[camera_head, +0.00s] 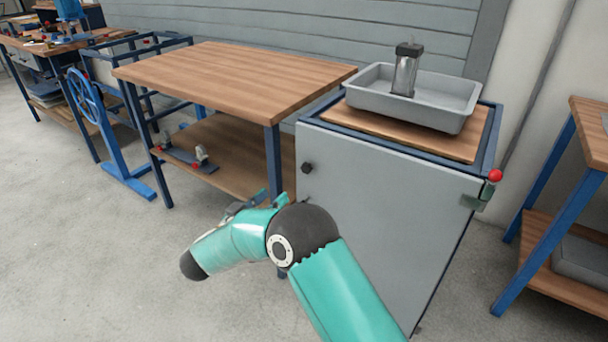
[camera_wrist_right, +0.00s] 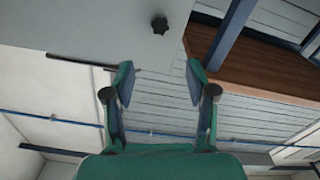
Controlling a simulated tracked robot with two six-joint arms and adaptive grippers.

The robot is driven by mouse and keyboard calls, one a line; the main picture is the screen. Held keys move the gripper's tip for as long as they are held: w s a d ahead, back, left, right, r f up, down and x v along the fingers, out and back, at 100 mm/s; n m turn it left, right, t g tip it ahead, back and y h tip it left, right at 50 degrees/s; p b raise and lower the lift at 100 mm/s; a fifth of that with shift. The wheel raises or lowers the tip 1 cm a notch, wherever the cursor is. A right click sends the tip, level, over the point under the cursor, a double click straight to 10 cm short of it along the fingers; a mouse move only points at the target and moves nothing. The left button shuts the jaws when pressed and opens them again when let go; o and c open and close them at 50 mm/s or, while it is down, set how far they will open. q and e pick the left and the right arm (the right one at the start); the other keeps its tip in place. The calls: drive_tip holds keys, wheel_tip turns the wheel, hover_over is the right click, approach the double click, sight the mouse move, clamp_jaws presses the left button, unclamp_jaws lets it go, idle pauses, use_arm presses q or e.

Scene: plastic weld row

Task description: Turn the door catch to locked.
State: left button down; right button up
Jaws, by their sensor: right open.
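A black lobed knob (camera_head: 307,168), which looks like the door catch, sits near the upper left corner of a grey cabinet door (camera_head: 385,215). It also shows near the top of the right wrist view (camera_wrist_right: 160,25), on the pale door panel. Its locked or unlocked marking cannot be made out. My right gripper (camera_head: 258,198) is left of and below the knob, mostly hidden behind my own teal arm. In the right wrist view the gripper (camera_wrist_right: 158,76) has its fingers spread and empty, with the knob beyond the tips and apart from them. My left gripper is not in view.
A red ball on a bracket (camera_head: 494,176) is at the cabinet's upper right corner. A grey tray (camera_head: 455,122) with a metal cylinder (camera_head: 405,72) stands on top. A wooden table (camera_head: 235,75) with a lower shelf is beside the cabinet at left. Open floor lies front left.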

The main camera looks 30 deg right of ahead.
sight(305, 169)
drive_tip(key=b+x, duration=0.2)
drive_tip(key=x, duration=1.2)
drive_tip(key=shift+w+d+b, duration=0.15)
drive_tip(key=shift+d+b, duration=0.05)
drive_tip(key=shift+b, duration=0.15)
clamp_jaws()
